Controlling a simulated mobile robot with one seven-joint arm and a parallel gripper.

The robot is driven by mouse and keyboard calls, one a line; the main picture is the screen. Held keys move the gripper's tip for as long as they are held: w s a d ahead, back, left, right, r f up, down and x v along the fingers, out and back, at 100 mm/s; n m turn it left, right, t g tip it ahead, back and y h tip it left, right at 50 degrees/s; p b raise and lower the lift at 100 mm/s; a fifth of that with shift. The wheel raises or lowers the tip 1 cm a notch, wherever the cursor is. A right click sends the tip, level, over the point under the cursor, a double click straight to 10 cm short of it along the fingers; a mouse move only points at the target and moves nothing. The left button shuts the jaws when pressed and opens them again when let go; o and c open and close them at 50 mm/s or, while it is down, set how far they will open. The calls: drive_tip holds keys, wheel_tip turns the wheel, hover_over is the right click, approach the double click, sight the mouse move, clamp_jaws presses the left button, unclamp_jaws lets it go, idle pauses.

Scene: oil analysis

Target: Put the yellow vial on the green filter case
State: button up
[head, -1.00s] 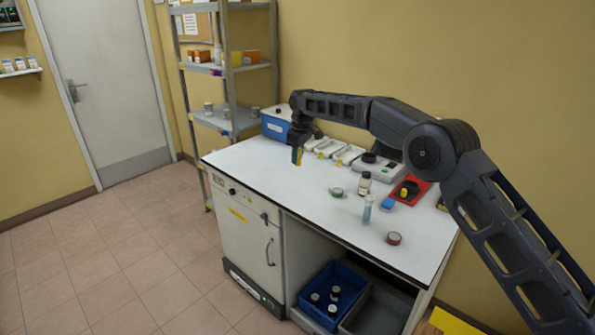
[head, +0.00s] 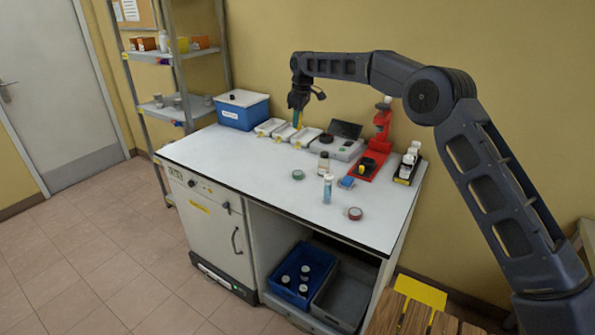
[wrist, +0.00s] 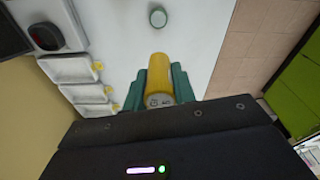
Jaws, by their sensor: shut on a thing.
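My gripper (head: 297,117) is shut on the yellow vial and holds it in the air above the back of the white worktable. In the wrist view the yellow vial (wrist: 160,82) sits between two teal fingers, its printed end facing the camera. In the head view the vial is small and mostly hidden by the fingers. The green filter case (head: 298,175), small and round, lies on the tabletop nearer the front, apart from the gripper. It also shows in the wrist view (wrist: 158,17), beyond the vial's far end.
White trays (head: 303,138) and a blue box (head: 243,110) stand along the table's back. The table's left front is clear.

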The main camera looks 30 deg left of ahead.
wheel_tip(320, 180, down, 20)
drive_tip(key=shift+r, duration=0.2)
idle(0.4)
drive_tip(key=shift+f, duration=0.1)
drive_tip(key=o, duration=0.9)
drive_tip(key=shift+o, duration=0.2)
wheel_tip(320, 180, up, 12)
drive_tip(key=d, duration=0.1)
drive_tip(key=shift+d, duration=0.25)
drive_tip(key=shift+w, duration=0.1)
